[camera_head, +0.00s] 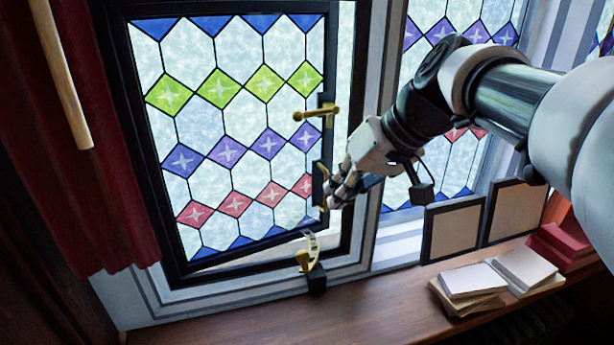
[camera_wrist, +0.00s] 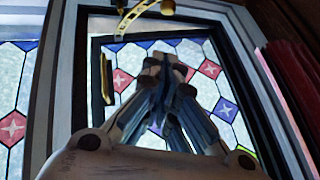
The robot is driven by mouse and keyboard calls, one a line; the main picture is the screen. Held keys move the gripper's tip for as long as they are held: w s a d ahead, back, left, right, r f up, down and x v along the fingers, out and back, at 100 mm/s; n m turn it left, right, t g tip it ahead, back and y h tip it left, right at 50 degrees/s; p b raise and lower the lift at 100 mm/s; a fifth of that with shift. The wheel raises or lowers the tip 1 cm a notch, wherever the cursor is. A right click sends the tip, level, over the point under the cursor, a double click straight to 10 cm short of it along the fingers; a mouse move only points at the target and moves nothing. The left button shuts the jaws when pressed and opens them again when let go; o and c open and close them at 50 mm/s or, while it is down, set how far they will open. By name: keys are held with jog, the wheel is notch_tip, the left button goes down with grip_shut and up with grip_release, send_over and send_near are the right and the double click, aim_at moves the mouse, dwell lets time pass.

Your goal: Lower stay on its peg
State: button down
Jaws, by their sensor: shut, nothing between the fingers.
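The curved brass stay (camera_head: 312,243), with holes along it, shows at the lower right corner of the dark-framed window (camera_head: 118,90). Its brass knob (camera_head: 303,260) is beside a small black block (camera_head: 316,280) on the sill. I cannot tell whether the stay is seated on a peg. In the wrist view, the stay (camera_wrist: 133,18) and its knob (camera_wrist: 167,7) are at the top edge, beyond my fingers. My gripper (camera_head: 337,196) is shut and empty, above the stay and close to the window's brass pull (camera_head: 324,188). In the wrist view, the fingers (camera_wrist: 168,75) are apart from the pull (camera_wrist: 105,78).
A brass lever handle (camera_head: 316,113) is higher on the window's right edge. A dark red curtain (camera_head: 75,200) hangs left. Two framed panels (camera_head: 453,231) (camera_head: 515,210) and books (camera_head: 470,280) stand on the right of the wooden sill (camera_head: 370,310). The sill's front middle is clear.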

jog(key=a+f, duration=0.1)
jog(key=f, duration=0.2)
jog(key=w+a+f, duration=0.1)
jog(key=a+f, duration=0.1)
jog(key=f, duration=0.2)
jog(key=a+f, duration=0.1)
jog(key=f, duration=0.2)
jog(key=shift+w+a+f, duration=0.3)
jog(key=shift+w+a, duration=0.05)
jog(key=shift+w, duration=0.05)
jog(key=shift+w+f, duration=0.1)
jog(key=shift+f, duration=0.05)
